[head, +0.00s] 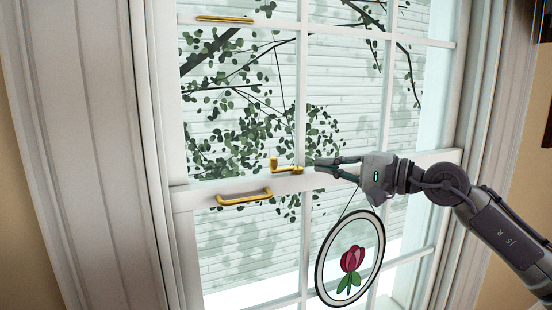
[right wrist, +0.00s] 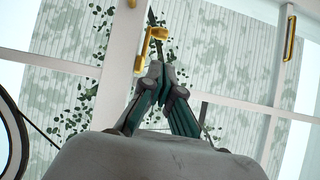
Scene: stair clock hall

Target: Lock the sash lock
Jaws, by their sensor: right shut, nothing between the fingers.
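The brass sash lock (head: 288,169) sits on the meeting rail of the white window, with its knob standing up at the left end. It also shows in the right wrist view (right wrist: 151,37), just beyond my fingertips. My right gripper (head: 317,164) comes in from the right along the rail, its fingertips close to the lock's right end. The fingers are shut together and empty in the right wrist view (right wrist: 156,68). I cannot tell whether they touch the lock. My left gripper is not in view.
A round tulip ornament (head: 350,258) hangs by a cord just below my right gripper. A brass handle (head: 243,197) is on the lower sash, left of the lock. Another brass handle (head: 225,19) is higher up. Leafy branches show behind the glass.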

